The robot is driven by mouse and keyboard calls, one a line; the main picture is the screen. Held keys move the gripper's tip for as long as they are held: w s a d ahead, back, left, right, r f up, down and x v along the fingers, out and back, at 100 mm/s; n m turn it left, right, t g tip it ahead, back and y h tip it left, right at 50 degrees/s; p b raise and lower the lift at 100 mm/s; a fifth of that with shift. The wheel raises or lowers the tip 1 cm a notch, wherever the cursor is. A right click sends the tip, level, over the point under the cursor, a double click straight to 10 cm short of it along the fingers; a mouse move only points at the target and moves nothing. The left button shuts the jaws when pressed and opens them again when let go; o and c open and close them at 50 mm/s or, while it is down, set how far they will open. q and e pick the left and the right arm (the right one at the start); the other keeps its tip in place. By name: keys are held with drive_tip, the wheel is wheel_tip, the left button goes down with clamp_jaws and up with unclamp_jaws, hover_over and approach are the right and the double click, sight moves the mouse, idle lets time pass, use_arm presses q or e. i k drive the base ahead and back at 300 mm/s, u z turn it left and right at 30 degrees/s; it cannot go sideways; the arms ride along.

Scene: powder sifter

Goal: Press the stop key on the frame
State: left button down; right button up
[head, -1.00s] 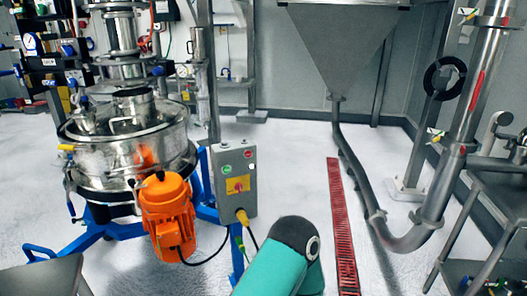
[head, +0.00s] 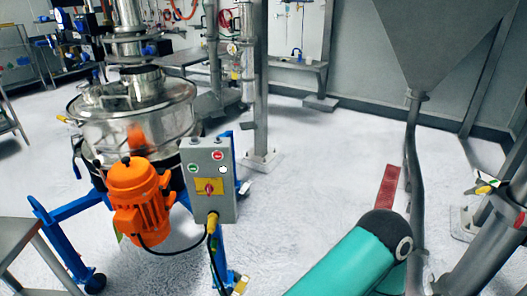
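The stop key (head: 217,156), a small red button, sits near the top of a grey control box (head: 225,195). The box stands upright on the blue frame (head: 70,208) of the powder sifter. A green button (head: 193,168) and a small pale button (head: 222,169) are on the same face. Below them is a yellow plate with a red rotary switch (head: 209,188). Nothing covers the box face. Neither of my grippers is in view. Only a teal arm link of mine with a black joint shows at the lower right, apart from the box.
The steel sifter (head: 140,112) and its orange motor (head: 138,198) stand left of the box. A cable hangs below the box. A grey table (head: 25,245) is at lower left. A hopper (head: 430,45) with a pipe stands right.

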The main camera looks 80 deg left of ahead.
sight(216, 156)
drive_tip(key=z, duration=0.45)
drive_tip(key=i, duration=0.3)
drive_tip(key=u, duration=1.55)
drive_tip(key=i, duration=0.2)
drive_tip(key=u, duration=2.05)
drive_tip(key=k, duration=0.65)
drive_tip(key=u, duration=0.35)
drive_tip(key=i, duration=1.65)
drive_tip(key=z, duration=0.3)
